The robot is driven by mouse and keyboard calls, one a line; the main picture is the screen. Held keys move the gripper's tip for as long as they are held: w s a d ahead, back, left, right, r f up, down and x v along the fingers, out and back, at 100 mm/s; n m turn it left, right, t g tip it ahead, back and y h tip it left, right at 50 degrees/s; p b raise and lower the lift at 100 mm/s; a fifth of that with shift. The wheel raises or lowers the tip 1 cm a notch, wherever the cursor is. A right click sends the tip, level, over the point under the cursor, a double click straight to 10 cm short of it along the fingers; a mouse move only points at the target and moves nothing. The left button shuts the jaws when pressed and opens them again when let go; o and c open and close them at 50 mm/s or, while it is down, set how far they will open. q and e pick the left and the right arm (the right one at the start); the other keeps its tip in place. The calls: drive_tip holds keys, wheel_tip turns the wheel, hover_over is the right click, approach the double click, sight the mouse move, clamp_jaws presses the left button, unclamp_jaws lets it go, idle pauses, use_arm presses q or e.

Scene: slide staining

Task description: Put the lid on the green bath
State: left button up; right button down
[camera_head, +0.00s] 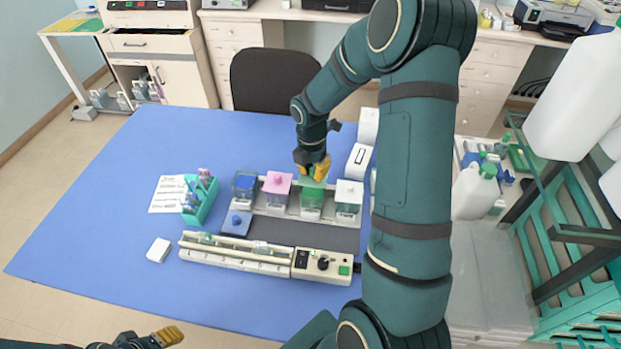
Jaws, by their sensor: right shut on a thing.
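The green bath (311,212) stands in the row of staining baths, between the pink bath (275,200) and the white bath (346,210). My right gripper (316,174) reaches down from above, shut on the green lid (312,183). The lid is at the top of the green bath; I cannot tell whether it is fully seated. My fingers hide the lid's knob. My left gripper (168,338) is at the bottom left edge, away from the baths, and its opening is unclear.
The blue bath (244,188) stands open at the row's left, and a blue lid (236,222) lies in front of it. A teal rack (203,200) and a long control unit (240,256) are nearby. The blue mat (110,230) is clear at left.

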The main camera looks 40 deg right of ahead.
drive_tip(key=shift+f+b, duration=1.15)
drive_tip(key=shift+f, duration=0.35)
drive_tip(key=shift+f+b, duration=0.3)
drive_tip(key=shift+f, duration=0.25)
drive_tip(key=shift+f, duration=0.2)
drive_tip(key=c, duration=0.9)
unclamp_jaws()
drive_tip(key=shift+c, duration=0.2)
drive_tip(key=r, duration=1.2)
drive_tip(key=shift+w+a, duration=0.1)
drive_tip(key=shift+w, duration=0.15)
